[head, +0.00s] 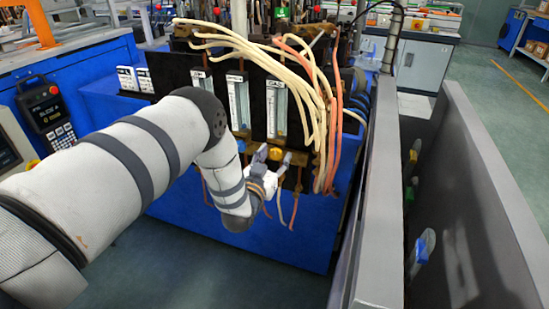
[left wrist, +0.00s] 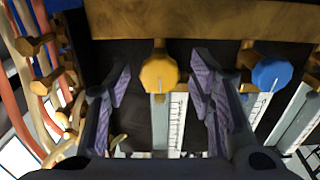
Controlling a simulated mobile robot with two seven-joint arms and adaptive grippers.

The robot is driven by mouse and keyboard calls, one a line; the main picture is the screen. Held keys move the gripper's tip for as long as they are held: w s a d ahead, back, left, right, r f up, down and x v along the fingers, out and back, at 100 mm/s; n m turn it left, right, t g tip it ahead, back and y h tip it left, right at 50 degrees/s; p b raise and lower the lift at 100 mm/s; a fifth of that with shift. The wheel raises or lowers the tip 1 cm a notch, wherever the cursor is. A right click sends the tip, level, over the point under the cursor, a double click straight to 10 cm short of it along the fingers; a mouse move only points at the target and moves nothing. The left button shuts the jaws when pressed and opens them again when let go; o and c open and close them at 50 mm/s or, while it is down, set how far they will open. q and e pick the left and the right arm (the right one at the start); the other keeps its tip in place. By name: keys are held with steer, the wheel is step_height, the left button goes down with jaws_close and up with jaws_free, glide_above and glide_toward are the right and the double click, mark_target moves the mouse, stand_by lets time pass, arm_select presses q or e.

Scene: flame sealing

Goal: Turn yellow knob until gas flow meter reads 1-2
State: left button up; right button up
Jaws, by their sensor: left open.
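The yellow knob (head: 276,153) sits low on the black flow meter panel in the head view. In the left wrist view the yellow knob (left wrist: 158,72) is in the upper middle, below a brass bar. My left gripper (head: 270,157) is open, with one finger on each side of the knob. In the left wrist view a gap shows between each finger of the left gripper (left wrist: 160,84) and the knob. The flow meter (head: 276,110) is a clear scaled tube above the knob; its reading is too small to tell. My right gripper is not in view.
A blue knob (left wrist: 271,73) sits to the right of the yellow one in the left wrist view. Cream hoses (head: 300,75) and orange hoses (head: 337,120) hang by the panel's right side. A grey wall (head: 378,200) stands to the right of the blue machine (head: 290,235).

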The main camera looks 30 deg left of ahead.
arm_select(q)
steer(key=c, duration=1.2)
steer(key=shift+o, duration=0.2)
steer(key=shift+n, duration=0.4)
steer(key=n, duration=0.4)
steer(key=shift+n, duration=3)
steer(key=o, duration=1.2)
steer(key=shift+c, duration=0.2)
